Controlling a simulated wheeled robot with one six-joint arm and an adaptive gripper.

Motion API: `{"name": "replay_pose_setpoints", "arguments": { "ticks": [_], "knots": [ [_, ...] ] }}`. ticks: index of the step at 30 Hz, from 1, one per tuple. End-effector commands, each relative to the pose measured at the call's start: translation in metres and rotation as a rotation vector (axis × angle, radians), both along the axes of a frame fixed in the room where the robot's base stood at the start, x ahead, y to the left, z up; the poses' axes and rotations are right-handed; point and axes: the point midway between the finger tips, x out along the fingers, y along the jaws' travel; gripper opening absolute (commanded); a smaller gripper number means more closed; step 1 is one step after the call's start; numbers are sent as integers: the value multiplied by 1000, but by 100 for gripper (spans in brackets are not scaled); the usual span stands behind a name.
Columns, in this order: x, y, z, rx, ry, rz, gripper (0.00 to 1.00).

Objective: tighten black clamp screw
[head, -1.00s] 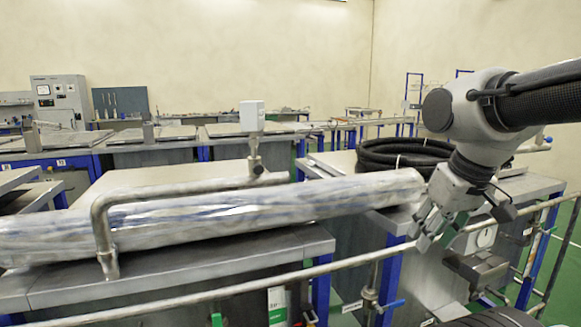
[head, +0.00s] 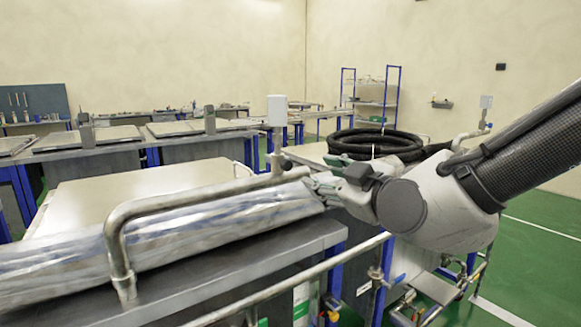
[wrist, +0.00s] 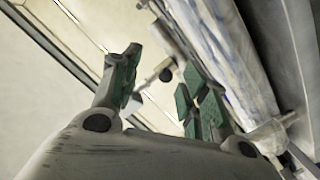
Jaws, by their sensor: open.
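A small black knob (wrist: 165,75), which looks like the black clamp screw, shows between my fingers in the wrist view, some way beyond their tips. In the head view a post with a white box (head: 277,108) stands at the handrail's far end, with a clamp joint (head: 282,166) at its foot; I cannot clearly make out the screw there. My gripper (head: 328,182) points left toward this joint, just right of it and over the end of the wrapped roll. Its green-padded fingers also show in the wrist view (wrist: 160,88), spread apart with nothing between the pads.
A plastic-wrapped roll (head: 215,222) lies along the front of the steel tank, under a bent metal pipe (head: 190,200). A black coiled hose (head: 375,143) lies behind my gripper. A rail (head: 285,282) crosses in front. The pale lid (head: 130,193) is clear.

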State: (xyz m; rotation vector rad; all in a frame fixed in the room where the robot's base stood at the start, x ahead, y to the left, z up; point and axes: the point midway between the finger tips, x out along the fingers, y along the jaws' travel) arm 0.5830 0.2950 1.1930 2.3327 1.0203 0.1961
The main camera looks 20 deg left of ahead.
Motion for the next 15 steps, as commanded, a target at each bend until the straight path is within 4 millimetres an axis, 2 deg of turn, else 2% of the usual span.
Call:
{"name": "replay_pose_setpoints", "arguments": {
  "ticks": [1, 6, 15],
  "knots": [
    [-10, 13, 1, 1, -41, 14, 44],
    [-20, 30, 6, 8, -119, 18, 44],
    [14, 64, 7, 9, -123, 14, 44]
  ]
}}
